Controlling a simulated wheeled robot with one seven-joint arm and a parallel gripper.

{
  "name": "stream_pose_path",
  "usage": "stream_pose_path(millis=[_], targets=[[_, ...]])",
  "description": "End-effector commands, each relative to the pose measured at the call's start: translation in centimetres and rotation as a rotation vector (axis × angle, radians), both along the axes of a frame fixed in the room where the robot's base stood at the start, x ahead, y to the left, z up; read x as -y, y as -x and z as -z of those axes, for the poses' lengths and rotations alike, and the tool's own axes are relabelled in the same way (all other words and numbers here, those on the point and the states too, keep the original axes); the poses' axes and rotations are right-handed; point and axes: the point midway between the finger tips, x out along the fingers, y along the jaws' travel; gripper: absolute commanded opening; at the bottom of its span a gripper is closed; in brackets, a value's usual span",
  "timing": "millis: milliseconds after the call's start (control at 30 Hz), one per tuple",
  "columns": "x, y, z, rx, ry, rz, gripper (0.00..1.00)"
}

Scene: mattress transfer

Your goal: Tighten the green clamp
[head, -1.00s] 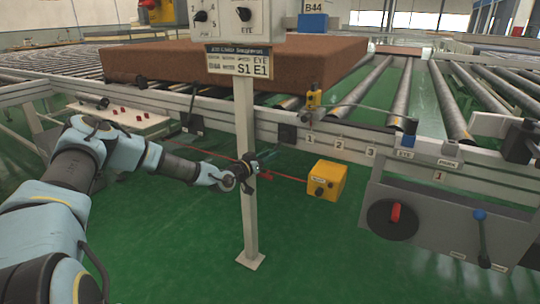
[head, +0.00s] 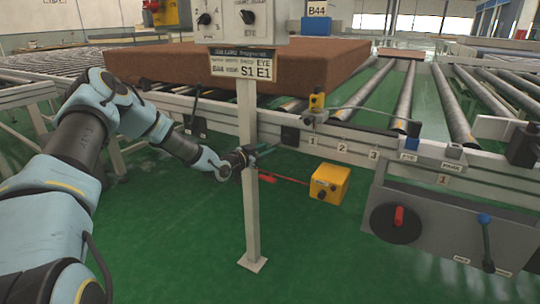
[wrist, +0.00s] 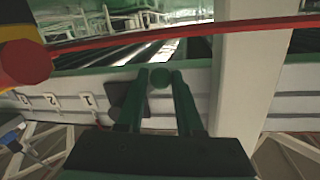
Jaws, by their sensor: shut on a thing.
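In the head view, my gripper (head: 247,157) is beside the pale post, just below the conveyor frame. A small dark green piece (head: 264,152) shows at its tip, partly hidden by the post. I cannot tell how tight the clamp is.
The upright post (head: 250,215) stands right by my gripper. A red line (wrist: 180,34) crosses near it, and a yellow box (head: 328,182) hangs to the right. The conveyor frame (head: 330,142) carries a brown mattress (head: 170,72). Green floor below is clear.

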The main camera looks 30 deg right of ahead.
Motion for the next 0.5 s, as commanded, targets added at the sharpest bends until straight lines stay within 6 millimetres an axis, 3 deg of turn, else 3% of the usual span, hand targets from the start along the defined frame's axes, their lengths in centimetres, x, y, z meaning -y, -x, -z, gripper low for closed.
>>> stream_pose_path(millis=[500], targets=[[-0.7, -1.3, -4.3, 0.415, -0.253, -0.004, 0.0]])
